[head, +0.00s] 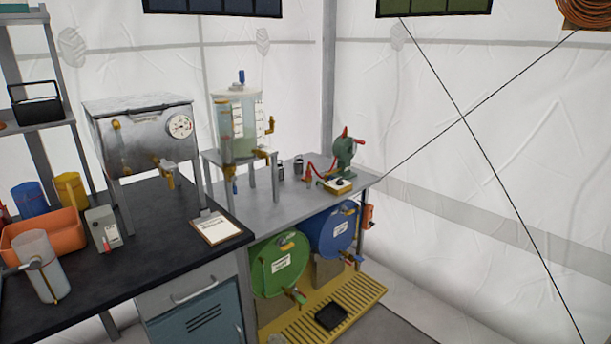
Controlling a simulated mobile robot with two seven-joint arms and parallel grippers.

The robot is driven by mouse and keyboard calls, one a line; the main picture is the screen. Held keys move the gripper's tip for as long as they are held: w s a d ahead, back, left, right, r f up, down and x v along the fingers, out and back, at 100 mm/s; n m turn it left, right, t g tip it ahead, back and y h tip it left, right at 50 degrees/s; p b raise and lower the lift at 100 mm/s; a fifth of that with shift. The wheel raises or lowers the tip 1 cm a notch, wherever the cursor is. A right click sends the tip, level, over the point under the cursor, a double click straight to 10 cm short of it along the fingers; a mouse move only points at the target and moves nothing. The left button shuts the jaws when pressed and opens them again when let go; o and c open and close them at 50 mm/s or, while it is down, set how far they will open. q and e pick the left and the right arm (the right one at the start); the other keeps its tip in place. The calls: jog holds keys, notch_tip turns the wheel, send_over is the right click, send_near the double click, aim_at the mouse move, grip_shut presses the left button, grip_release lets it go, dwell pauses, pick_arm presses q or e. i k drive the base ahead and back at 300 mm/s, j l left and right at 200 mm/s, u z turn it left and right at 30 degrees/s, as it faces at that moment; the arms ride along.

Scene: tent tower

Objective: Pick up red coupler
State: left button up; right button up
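I cannot make out for certain which thing is the red coupler. A small red piece (309,174) stands on the grey bench near a green hand pump (345,150) with red handles and a red hose. Another bit of red shows at the left edge, behind the orange bin (45,240); most of it is hidden or cut off. A red part also shows on the small grey box (103,229) beside the bin. Neither gripper is in view.
A dark worktop (150,235) holds a metal boiler (142,135), a clear cylinder (42,265) and a clipboard (216,228). A clear tank (238,125) stands on a stand on the grey bench. Green (278,265) and blue (333,230) drums lie below, above a yellow grate (335,305).

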aim_at(308, 177)
jog(key=i+l+u, duration=0.1)
jog(key=u, duration=0.3)
jog(key=i+l+u, duration=0.15)
jog(key=u, duration=0.2)
jog(key=i+l+u, duration=0.2)
jog(key=l, duration=0.2)
jog(key=i+l+u, duration=0.2)
jog(key=l, duration=0.2)
jog(key=i+l, duration=0.15)
jog(key=l, duration=0.2)
jog(key=i+l+u, duration=0.1)
jog(key=i+l, duration=0.2)
jog(key=l, duration=0.35)
jog(key=i+l, duration=0.2)
jog(key=l, duration=0.15)
jog(key=i+l+u, duration=0.1)
jog(key=l, duration=0.25)
